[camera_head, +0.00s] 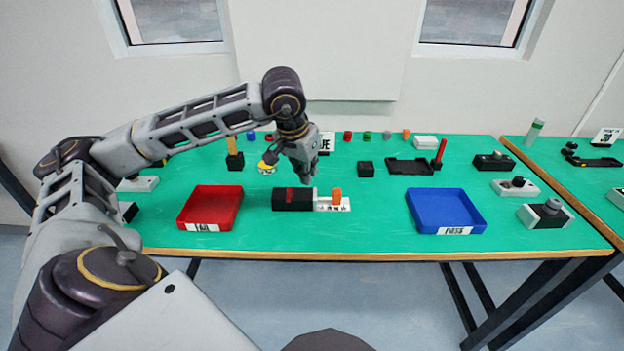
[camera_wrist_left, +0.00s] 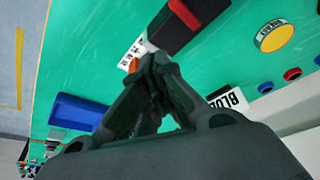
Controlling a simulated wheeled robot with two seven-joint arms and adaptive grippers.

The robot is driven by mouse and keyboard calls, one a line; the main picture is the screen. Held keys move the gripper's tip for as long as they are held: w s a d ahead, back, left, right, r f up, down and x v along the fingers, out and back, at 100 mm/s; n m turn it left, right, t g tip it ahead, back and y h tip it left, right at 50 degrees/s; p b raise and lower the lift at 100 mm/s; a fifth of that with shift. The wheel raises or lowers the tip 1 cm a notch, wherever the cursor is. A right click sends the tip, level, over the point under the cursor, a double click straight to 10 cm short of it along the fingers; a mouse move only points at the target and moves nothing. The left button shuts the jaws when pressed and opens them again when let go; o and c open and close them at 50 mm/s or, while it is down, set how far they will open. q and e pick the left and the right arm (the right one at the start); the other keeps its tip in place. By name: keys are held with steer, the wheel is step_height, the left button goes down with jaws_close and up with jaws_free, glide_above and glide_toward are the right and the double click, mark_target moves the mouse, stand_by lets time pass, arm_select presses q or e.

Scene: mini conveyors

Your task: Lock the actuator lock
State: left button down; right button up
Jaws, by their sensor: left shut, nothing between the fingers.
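A black block with a red strip (camera_head: 293,199) lies in the front middle of the green table. A white plate with dark print (camera_head: 329,207) adjoins its right side, and an upright orange peg (camera_head: 337,196) stands on that plate. I take this unit to be the actuator lock. My left gripper (camera_head: 307,180) points down just above and behind the unit, shut and empty. In the left wrist view its closed fingertips (camera_wrist_left: 155,62) lie in front of the plate, with the orange peg (camera_wrist_left: 133,65) partly hidden at their edge and the black block (camera_wrist_left: 185,20) beyond. My right gripper is not in view.
A red tray (camera_head: 182,222) stands left of the unit and a blue tray (camera_head: 411,199) right of it. A yellow round button (camera_head: 266,167), a black tray (camera_head: 392,164) and several small coloured pieces lie behind. Bare green table separates the unit from both trays.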

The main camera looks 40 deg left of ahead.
arm_select(q)
steer(key=shift+s+a+r, duration=0.15)
steer(key=shift+a+r, duration=0.05)
steer(key=shift+r, duration=0.5)
steer(key=shift+s+a+r, duration=0.2)
steer(key=shift+r, duration=0.5)
steer(key=shift+s+a+r, duration=0.15)
steer(key=shift+a+r, duration=0.05)
steer(key=shift+r, duration=0.5)
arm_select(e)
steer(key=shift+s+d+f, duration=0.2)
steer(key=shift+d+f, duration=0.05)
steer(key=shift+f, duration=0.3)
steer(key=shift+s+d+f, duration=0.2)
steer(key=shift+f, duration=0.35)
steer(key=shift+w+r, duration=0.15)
arm_select(q)
step_height(320, 180, up, 22)
steer(key=p, duration=2.2)
steer(key=shift+p, duration=0.3)
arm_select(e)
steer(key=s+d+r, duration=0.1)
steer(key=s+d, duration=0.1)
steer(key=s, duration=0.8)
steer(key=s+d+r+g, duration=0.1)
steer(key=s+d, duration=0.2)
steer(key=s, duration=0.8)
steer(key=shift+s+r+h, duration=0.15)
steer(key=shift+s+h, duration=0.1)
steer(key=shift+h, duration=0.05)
